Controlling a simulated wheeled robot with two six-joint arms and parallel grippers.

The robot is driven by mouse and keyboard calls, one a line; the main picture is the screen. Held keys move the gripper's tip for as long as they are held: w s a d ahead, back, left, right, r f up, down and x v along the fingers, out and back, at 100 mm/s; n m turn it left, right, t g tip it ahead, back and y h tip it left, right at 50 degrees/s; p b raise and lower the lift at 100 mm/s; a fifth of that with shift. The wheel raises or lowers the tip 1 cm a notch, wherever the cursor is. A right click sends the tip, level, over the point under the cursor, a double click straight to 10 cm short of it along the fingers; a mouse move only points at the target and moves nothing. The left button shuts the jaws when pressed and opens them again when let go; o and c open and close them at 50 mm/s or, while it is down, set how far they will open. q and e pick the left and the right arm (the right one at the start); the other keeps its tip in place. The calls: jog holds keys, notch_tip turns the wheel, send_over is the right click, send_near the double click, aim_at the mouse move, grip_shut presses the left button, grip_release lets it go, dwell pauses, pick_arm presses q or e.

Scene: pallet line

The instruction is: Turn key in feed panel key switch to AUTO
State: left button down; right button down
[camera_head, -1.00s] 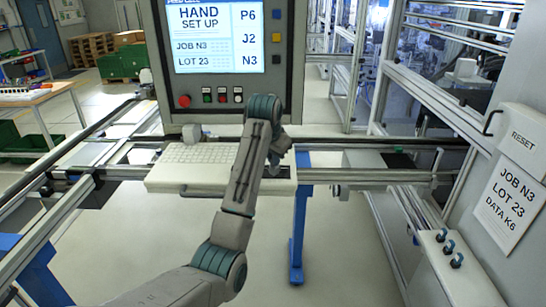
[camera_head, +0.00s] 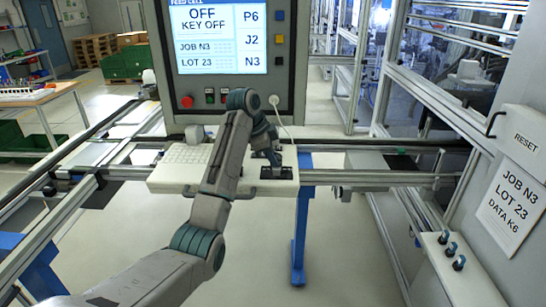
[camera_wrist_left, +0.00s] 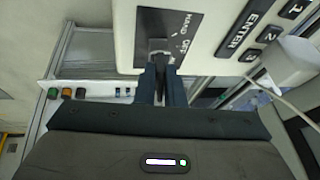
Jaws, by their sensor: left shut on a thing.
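The feed panel key switch has a black plate (camera_head: 284,173) at the right end of the white keyboard shelf in the head view. In the left wrist view the plate (camera_wrist_left: 183,22) shows the words HAND and OFF; no AUTO label is readable. My left gripper (camera_head: 274,161) reaches down to the plate. In the left wrist view its fingers (camera_wrist_left: 160,72) are shut on the grey key (camera_wrist_left: 158,45), which sits at the switch. The fingers partly hide the key. The panel screen (camera_head: 217,37) reads OFF, KEY OFF. My right gripper is not in view.
The white keyboard shelf (camera_head: 170,182) lies under my left arm. A white cable (camera_head: 284,122) hangs beside the panel. Red, green and dark buttons (camera_head: 210,96) line the panel's lower edge. Rails (camera_head: 370,177) run to the right. A cabinet with a RESET label (camera_head: 525,140) stands at far right.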

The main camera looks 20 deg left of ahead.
pick_arm(q)
jog(key=shift+a, duration=0.1)
jog(key=m, duration=0.1)
jog(key=m+g, duration=0.1)
jog(key=m, duration=0.1)
jog(key=shift+w+a+m+h, duration=0.15)
jog(key=shift+w+m+h, duration=0.15)
jog(key=shift+m+h, duration=0.1)
jog(key=shift+m+g, duration=0.5)
jog(key=shift+m, duration=0.4)
jog(key=c, duration=1.7)
grip_release()
jog(key=shift+f, duration=0.1)
jog(key=shift+o, duration=1.2)
jog(key=shift+w+f, duration=0.1)
jog(key=shift+w, duration=0.15)
jog(key=o, duration=0.5)
jog(key=shift+s, duration=0.15)
